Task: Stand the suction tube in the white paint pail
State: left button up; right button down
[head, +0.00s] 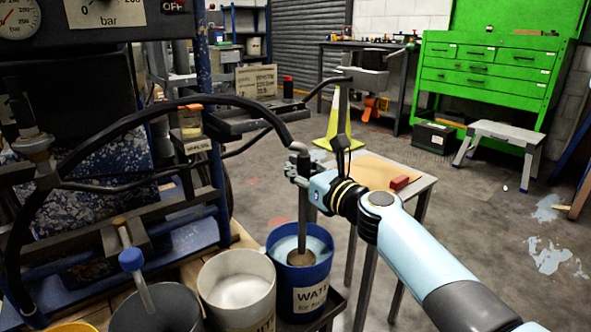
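The suction tube (304,215) is a grey metal pipe standing upright, with a round foot at its lower end and a black hose joined to its top. My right gripper (297,173) is shut around its upper part. The foot is over or in the blue pail (300,291) marked WATER; I cannot tell whether it touches the water. The white paint pail (237,314) stands just left of the blue pail, with white paint inside and a partly visible label. My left gripper is out of view.
A dark grey bucket (155,313) stands left of the white pail. The black hose (228,101) arches left to the blue striper machine. A small table (413,185) with a red block (399,183) stands behind my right arm. Open floor lies to the right.

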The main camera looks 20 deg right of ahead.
pick_arm(q)
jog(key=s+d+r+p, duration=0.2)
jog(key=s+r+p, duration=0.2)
jog(key=p, duration=0.3)
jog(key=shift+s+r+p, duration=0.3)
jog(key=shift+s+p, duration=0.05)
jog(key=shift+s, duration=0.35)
